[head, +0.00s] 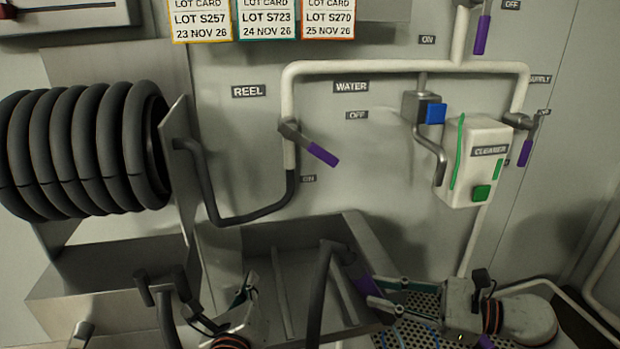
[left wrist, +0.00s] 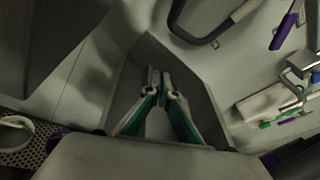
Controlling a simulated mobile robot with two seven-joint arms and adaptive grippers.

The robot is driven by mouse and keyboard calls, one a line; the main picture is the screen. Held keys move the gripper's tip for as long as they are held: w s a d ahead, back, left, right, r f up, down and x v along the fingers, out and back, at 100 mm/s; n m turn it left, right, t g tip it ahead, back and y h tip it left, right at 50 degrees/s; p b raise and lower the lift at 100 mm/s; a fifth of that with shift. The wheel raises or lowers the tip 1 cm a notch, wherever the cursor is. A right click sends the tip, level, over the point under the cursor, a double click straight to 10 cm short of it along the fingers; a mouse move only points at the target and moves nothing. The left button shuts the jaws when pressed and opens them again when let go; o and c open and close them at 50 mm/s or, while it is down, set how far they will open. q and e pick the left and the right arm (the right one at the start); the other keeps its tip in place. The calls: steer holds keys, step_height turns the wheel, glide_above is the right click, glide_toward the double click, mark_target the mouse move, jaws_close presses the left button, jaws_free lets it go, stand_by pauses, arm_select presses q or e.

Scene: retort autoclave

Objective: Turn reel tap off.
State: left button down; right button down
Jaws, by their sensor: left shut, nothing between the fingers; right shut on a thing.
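The reel tap (head: 322,155) is a purple lever on the white pipe below the REEL label. Its lever slants down to the right, between the OFF label (head: 357,115) and the ON label (head: 308,179). What looks like the same lever shows in the left wrist view (left wrist: 284,31). My left gripper (head: 250,282) is low over the sink, below and left of the tap, apart from it. In the left wrist view (left wrist: 158,80) its fingers are together and empty. My right gripper (head: 386,292) is shut on a dark hose piece with a purple part (head: 365,285), right of the sink.
A black hose reel (head: 80,150) and its metal side plate stand at left. The hose (head: 250,216) loops up to the tap pipe. A cleaner dispenser (head: 478,165) with a grey lever is on the right wall. Other purple levers (head: 525,153) hang at right. A steel sink (head: 370,240) lies below.

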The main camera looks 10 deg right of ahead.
arm_select(q)
steer(key=w+d+r+m+t, duration=0.3)
steer(key=w+r+m+t, duration=0.2)
steer(key=r+m, duration=0.1)
steer(key=m+h, duration=1)
steer(key=m, duration=0.4)
glide_toward(324, 159)
steer(key=w+r, duration=0.2)
steer(key=w, duration=0.3)
steer(key=shift+w+d+r, duration=0.25)
steer(key=shift+d+r, duration=0.3)
steer(key=shift+d, duration=0.3)
steer(key=shift+d+r, duration=0.35)
steer(key=shift+d, duration=0.2)
steer(key=shift+d+r, duration=0.35)
steer(key=shift+d, duration=0.2)
steer(key=shift+a+f, duration=0.1)
